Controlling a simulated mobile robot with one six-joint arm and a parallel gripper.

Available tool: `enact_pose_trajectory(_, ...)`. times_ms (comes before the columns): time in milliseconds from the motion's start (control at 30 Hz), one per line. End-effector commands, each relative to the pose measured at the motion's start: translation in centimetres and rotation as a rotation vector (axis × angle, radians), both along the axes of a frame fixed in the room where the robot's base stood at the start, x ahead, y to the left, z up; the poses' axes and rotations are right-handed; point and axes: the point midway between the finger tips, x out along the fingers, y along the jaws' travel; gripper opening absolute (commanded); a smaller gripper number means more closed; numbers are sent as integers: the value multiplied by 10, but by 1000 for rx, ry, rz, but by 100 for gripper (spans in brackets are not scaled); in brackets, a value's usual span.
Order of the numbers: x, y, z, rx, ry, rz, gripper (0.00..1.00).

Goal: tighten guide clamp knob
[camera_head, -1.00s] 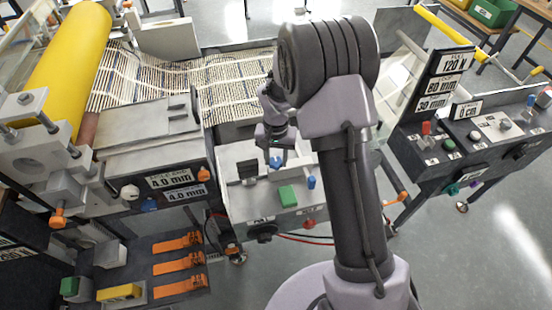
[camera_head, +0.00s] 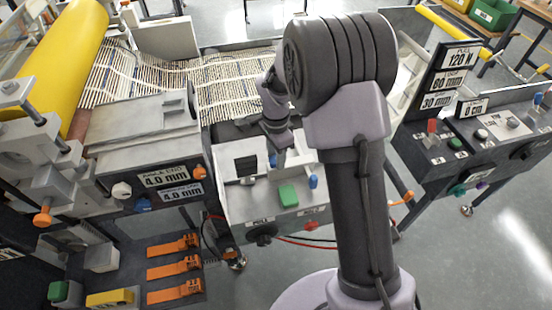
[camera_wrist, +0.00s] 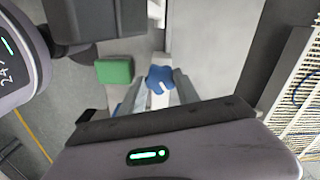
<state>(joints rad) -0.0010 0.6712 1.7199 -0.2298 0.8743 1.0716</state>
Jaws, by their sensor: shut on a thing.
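The guide clamp knob, a small blue lobed knob (camera_wrist: 159,77), sits between my fingertips in the wrist view. In the head view a bit of the blue knob (camera_head: 273,160) shows beside my gripper (camera_head: 283,158), on top of the light grey clamp box (camera_head: 234,205). My gripper (camera_wrist: 161,85) is shut on the knob, with one grey finger on each side of it. My arm hides part of the knob and box in the head view.
A green block (camera_head: 288,195) and a second blue knob (camera_head: 313,181) are close to my gripper on the box. The striped mesh (camera_head: 235,95) and yellow roller (camera_head: 68,50) lie behind and left. A control panel (camera_head: 470,140) stands at the right.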

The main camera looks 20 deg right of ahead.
Motion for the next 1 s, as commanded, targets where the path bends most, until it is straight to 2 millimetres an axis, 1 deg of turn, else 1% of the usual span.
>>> enact_pose_trajectory(300,1,0,-1,0,-2,-283,0)
enact_pose_trajectory(500,1,0,-1,1,-3,-425,0)
enact_pose_trajectory(700,1,0,0,0,-2,-525,0)
enact_pose_trajectory(1000,1,0,1,0,-3,-594,0)
